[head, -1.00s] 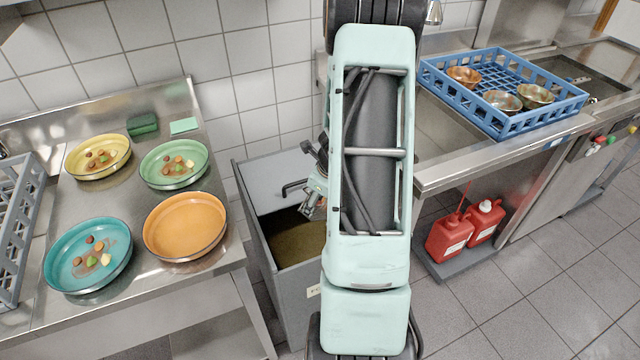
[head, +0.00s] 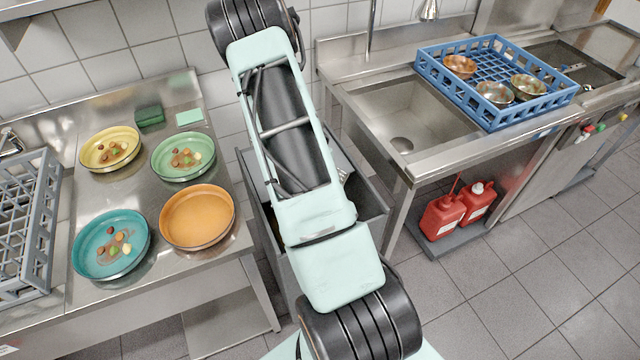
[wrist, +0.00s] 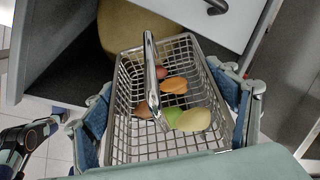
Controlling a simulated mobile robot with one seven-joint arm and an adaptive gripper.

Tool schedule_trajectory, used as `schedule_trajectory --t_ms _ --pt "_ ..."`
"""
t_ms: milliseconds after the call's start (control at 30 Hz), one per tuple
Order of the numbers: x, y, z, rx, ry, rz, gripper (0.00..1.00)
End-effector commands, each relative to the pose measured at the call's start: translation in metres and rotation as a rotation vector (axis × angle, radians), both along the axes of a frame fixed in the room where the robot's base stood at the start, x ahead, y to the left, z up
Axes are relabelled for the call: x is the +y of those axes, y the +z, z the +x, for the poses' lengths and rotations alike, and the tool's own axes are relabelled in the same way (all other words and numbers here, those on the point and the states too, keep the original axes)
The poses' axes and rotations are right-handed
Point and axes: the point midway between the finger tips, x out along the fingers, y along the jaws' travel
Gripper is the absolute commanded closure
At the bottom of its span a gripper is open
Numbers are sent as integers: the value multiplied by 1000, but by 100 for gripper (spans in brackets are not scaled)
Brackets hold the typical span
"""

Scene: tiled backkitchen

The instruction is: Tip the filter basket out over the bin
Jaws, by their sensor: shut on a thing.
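The filter basket (wrist: 125,95) is a wire mesh basket with a metal bar handle, seen in the wrist view. Food scraps lie inside it: green, orange, brown and reddish pieces. My gripper (wrist: 167,110) is shut on the basket, with a finger at each side. The basket looks roughly upright, with its scraps in it. The grey bin (head: 375,215) stands between the two counters in the head view, partly hidden by my arm. In the wrist view its dark inside (wrist: 60,45) and tan contents show beyond the basket. My arm hides the gripper and basket in the head view.
The left counter holds a yellow plate (head: 92,163), a green plate (head: 165,168), a teal plate (head: 88,262) and an empty orange plate (head: 197,230). A sink (head: 385,125) and blue rack (head: 500,118) are right. Red canisters (head: 440,225) stand below.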

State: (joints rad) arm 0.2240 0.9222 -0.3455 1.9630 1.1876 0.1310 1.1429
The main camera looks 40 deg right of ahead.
Motion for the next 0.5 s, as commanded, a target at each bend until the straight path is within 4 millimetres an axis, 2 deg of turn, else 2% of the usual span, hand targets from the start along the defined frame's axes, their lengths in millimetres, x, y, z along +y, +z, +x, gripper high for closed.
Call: schedule_trajectory --t_ms 167,267,500 --pt "0 6 6 16 8 -28 51" --pt "0 1 4 42 9 -36 51" --pt "-1 3 5 78 7 -60 51"
